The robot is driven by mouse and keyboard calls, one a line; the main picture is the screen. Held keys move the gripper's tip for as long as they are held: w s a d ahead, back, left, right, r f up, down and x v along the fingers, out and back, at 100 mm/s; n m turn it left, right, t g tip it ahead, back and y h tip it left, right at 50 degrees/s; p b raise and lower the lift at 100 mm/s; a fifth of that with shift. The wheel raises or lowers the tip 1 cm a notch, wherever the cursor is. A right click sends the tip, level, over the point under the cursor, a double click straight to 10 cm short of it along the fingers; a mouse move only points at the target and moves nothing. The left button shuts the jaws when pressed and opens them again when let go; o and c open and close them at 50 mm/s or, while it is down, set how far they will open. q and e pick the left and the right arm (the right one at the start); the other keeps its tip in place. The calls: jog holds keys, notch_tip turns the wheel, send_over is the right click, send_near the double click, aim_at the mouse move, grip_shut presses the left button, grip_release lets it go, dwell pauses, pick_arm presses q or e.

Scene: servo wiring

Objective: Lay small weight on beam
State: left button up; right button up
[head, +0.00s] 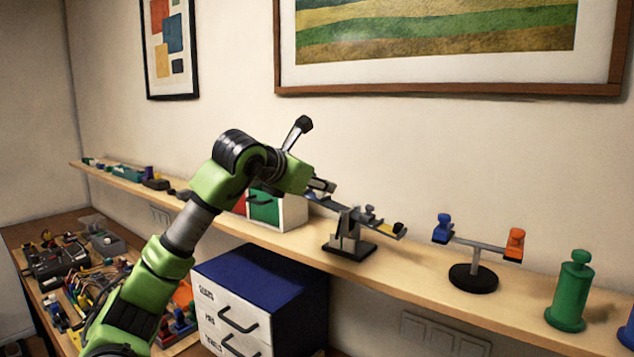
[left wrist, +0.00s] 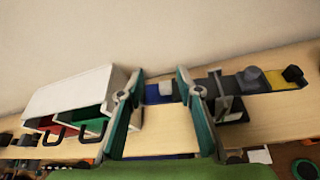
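A grey beam (head: 387,228) on a black-based stand (head: 349,248) sits on the shelf and slopes down to the right. In the left wrist view the beam (left wrist: 220,84) has a blue end and a yellow end. A grey knobbed weight (head: 370,212) and a smaller black piece (head: 398,227) sit toward its yellow end; they also show in the left wrist view (left wrist: 252,76). My right gripper is not in view.
A second balance (head: 474,262) carries a blue weight (head: 442,230) and an orange weight (head: 515,245). A large green weight (head: 569,293) stands right of it. A white drawer box (head: 292,211) is beside my gripper. A cluttered table is below left.

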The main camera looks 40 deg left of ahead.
pick_arm(q)
jog(key=v, duration=1.1)
jog(key=shift+s, duration=0.4)
jog(key=shift+d, duration=0.1)
jog(key=shift+s, duration=0.1)
